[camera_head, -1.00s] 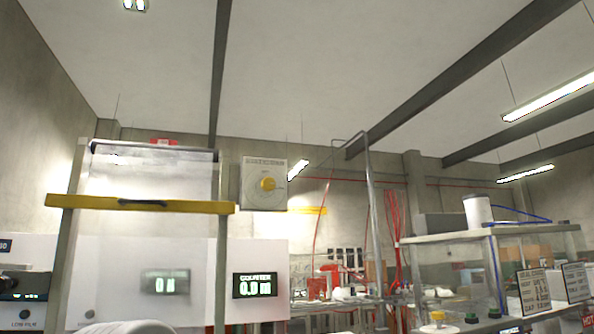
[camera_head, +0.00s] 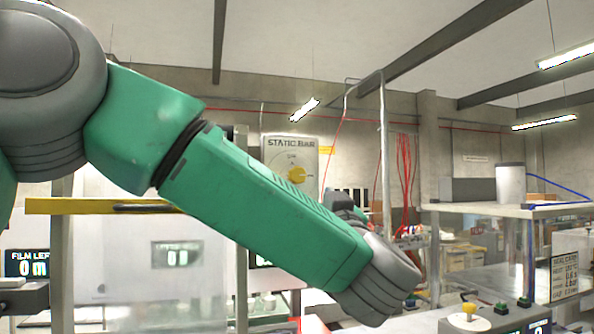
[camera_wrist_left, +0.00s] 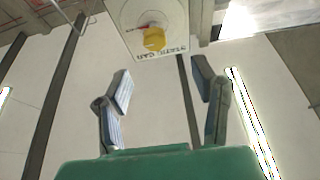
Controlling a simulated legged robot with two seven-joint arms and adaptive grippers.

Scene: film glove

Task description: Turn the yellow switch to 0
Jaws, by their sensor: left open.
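In the head view my green left forearm crosses in front, covering the panel's lower part; the fingers are mostly hidden there. My right gripper is out of view.
A yellow bar (camera_head: 75,206) crosses a clear-fronted machine at left. A vertical metal pole (camera_head: 384,150) and red cables (camera_head: 404,170) are behind. The space above the panel looks free.

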